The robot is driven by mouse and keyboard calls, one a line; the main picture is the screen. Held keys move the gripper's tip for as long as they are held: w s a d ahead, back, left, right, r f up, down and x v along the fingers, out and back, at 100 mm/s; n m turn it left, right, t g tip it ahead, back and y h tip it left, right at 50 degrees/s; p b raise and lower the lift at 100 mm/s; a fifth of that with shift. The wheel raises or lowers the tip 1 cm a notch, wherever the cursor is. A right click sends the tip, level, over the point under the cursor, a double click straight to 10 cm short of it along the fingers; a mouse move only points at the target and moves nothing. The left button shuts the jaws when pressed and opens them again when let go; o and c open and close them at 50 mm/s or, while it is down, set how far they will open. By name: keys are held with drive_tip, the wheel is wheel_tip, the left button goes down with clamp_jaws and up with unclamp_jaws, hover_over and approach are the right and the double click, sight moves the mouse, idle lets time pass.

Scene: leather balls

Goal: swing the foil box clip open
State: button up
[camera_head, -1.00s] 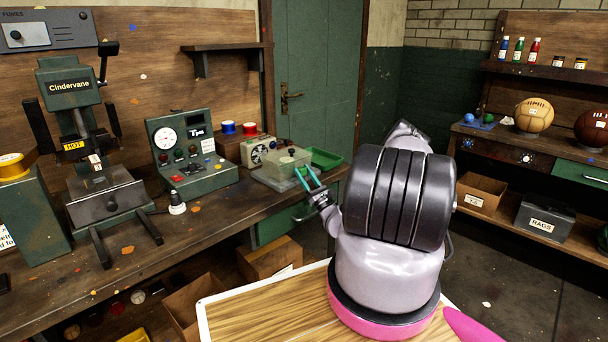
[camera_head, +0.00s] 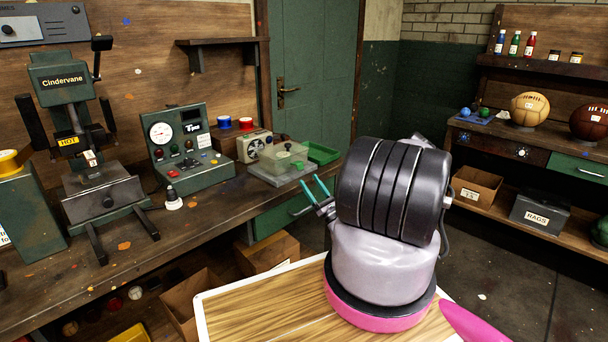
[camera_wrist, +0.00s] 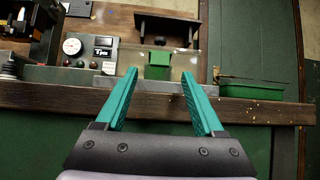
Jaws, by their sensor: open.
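The foil box (camera_head: 280,160) is a clear box on a grey base, standing on the workbench; it also shows in the wrist view (camera_wrist: 183,62). A green clip (camera_wrist: 158,66) is on its near side in the wrist view, and it looks closed against the box, though this is hard to be sure of. My gripper (camera_head: 311,180) has teal fingers, spread apart and empty, just off the bench's front edge. In the wrist view, the clip appears between the fingertips (camera_wrist: 159,75), beyond them and not touching. My arm hides part of the bench's right end.
A green tray (camera_head: 323,153) lies just right of the box. A cream dial unit (camera_head: 254,146) and a green control console (camera_head: 190,150) stand to its left. The wooden bench edge (camera_wrist: 60,97) runs below the box. Open air lies between fingers and box.

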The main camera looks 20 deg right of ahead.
drive_tip(key=shift+v, duration=1.7)
drive_tip(key=shift+r+y, duration=0.1)
drive_tip(key=shift+y, duration=0.2)
drive_tip(key=s+a+r+n+g+y, duration=0.2)
drive_tip(key=a+r+n+g+y, duration=0.2)
drive_tip(key=a+r+n+g, duration=0.65)
drive_tip(key=s+a+r+n+g+y, duration=0.35)
drive_tip(key=a+r+n+g, duration=0.45)
drive_tip(key=r+n+g, duration=0.55)
drive_tip(key=s+a+r+n+t+h, duration=0.2)
drive_tip(key=s+r+n+t+h, duration=0.2)
drive_tip(key=s+r+h, duration=0.9)
drive_tip(key=s+r+t, duration=0.2)
drive_tip(key=s+r, duration=0.8)
drive_tip(key=r, duration=0.1)
drive_tip(key=shift+s+t, duration=0.3)
drive_tip(key=shift+t, duration=0.1)
